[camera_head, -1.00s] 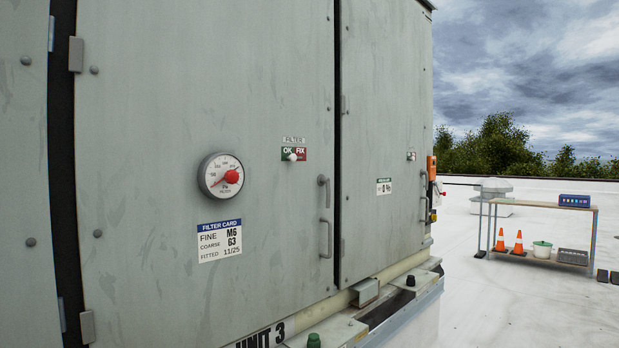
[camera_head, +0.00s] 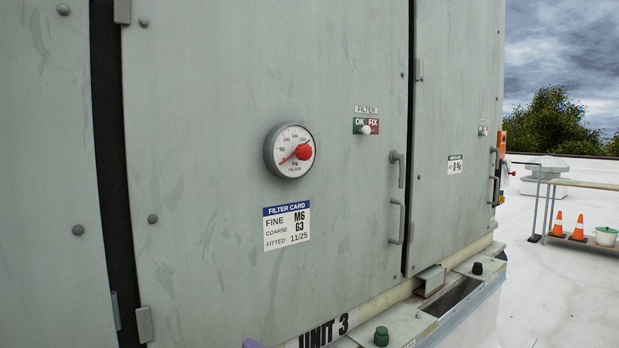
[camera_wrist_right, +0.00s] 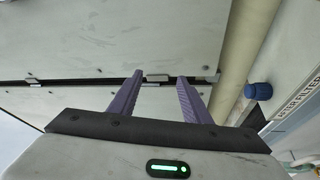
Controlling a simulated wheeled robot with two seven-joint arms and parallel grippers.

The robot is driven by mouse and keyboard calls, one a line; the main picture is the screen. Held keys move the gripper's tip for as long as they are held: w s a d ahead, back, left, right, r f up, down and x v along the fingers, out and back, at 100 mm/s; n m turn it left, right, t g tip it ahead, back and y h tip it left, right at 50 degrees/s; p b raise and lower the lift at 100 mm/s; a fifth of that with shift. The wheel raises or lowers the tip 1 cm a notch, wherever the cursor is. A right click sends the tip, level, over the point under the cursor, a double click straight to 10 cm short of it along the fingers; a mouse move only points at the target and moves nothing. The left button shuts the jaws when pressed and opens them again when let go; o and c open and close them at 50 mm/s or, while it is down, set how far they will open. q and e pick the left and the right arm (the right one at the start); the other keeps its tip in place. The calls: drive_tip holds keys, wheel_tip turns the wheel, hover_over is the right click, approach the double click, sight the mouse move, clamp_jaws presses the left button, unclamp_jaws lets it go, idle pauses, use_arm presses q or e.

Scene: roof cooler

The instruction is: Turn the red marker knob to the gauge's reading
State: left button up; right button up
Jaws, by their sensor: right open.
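The round white gauge (camera_head: 289,150), marked Pa and FILTER, sits on the grey cabinet door in the head view. Its red marker knob (camera_head: 303,151) is at the right of the dial face. A thin red pointer runs from the knob toward the lower left. The fine scale and any dark needle are too small to read surely. My right gripper (camera_wrist_right: 160,76) is open and empty in the right wrist view, with its purple fingers apart before grey panels. A small purple tip shows at the bottom edge of the head view, well below the gauge. My left gripper is not seen.
A filter card (camera_head: 287,226) is below the gauge. An OK/FIX slider (camera_head: 365,128) and door handles (camera_head: 396,170) are to its right. A ledge with a green cap (camera_head: 381,336) runs below. Cones (camera_head: 558,225) and a shelf (camera_head: 590,185) stand far right.

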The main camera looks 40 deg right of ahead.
wheel_tip(320, 180, up, 14)
drive_tip(key=w+n+g+y, duration=0.2)
drive_tip(key=n+g+y, duration=0.15)
drive_tip(key=n, duration=0.85)
drive_tip(key=n+t+h, duration=0.3)
drive_tip(key=n+h, duration=0.4)
drive_tip(key=h, duration=0.2)
approach(307, 151)
drive_tip(key=shift+h, duration=0.35)
drive_tip(key=w+p, duration=0.1)
drive_tip(key=w, duration=0.1)
drive_tip(key=w+a+p, duration=0.1)
drive_tip(key=w+p, duration=0.1)
drive_tip(key=w, duration=0.1)
drive_tip(key=w+p, duration=0.2)
drive_tip(key=w, duration=0.1)
drive_tip(key=shift+a, duration=0.15)
drive_tip(key=shift+w+f, duration=0.1)
drive_tip(key=shift+w, duration=0.3)
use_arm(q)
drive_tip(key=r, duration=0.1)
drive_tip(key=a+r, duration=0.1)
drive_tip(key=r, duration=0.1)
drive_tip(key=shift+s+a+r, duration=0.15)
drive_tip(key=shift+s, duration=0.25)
use_arm(e)
drive_tip(key=shift+c, duration=0.4)
